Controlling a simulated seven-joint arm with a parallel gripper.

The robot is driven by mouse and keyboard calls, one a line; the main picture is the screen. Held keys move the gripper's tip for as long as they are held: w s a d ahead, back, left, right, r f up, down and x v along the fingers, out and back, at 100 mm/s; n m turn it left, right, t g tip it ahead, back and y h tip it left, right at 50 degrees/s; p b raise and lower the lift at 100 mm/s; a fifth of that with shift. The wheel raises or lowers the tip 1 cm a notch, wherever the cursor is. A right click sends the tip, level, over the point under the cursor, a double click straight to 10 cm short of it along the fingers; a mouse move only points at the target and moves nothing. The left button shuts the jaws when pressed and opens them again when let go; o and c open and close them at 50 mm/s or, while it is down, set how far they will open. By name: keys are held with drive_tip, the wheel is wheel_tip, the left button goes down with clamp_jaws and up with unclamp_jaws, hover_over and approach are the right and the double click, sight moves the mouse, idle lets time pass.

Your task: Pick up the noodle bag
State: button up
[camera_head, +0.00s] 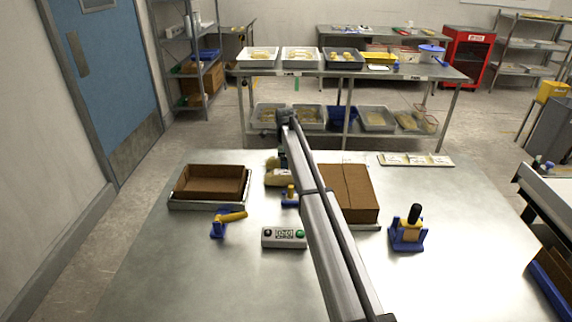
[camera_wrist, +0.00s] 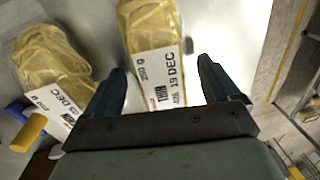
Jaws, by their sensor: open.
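A noodle bag (camera_wrist: 153,28) with yellow contents and a white label reading "THIN" and "19 DEC" lies on the metal table, in the wrist view. My gripper (camera_wrist: 162,72) is open, with one finger on each side of this bag's label end in that view; I cannot tell the height between them. A second noodle bag (camera_wrist: 45,60), labelled with a DEC date, lies to the left, outside the fingers. In the head view a pale yellow bag (camera_head: 277,179) shows by my gripper, partly hidden by my arm.
A brown open box (camera_head: 212,183) stands left, and a closed brown carton (camera_head: 352,190) right of my arm. A blue-and-yellow tool (camera_head: 228,221), a button box (camera_head: 284,237) and a black-handled stamp in a blue holder (camera_head: 408,232) are nearer. The table's front left is clear.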

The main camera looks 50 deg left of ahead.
drive_tip(key=shift+c, duration=0.3)
drive_tip(key=c, duration=1.3)
drive_tip(key=shift+o, duration=0.2)
drive_tip(key=shift+r, duration=0.15)
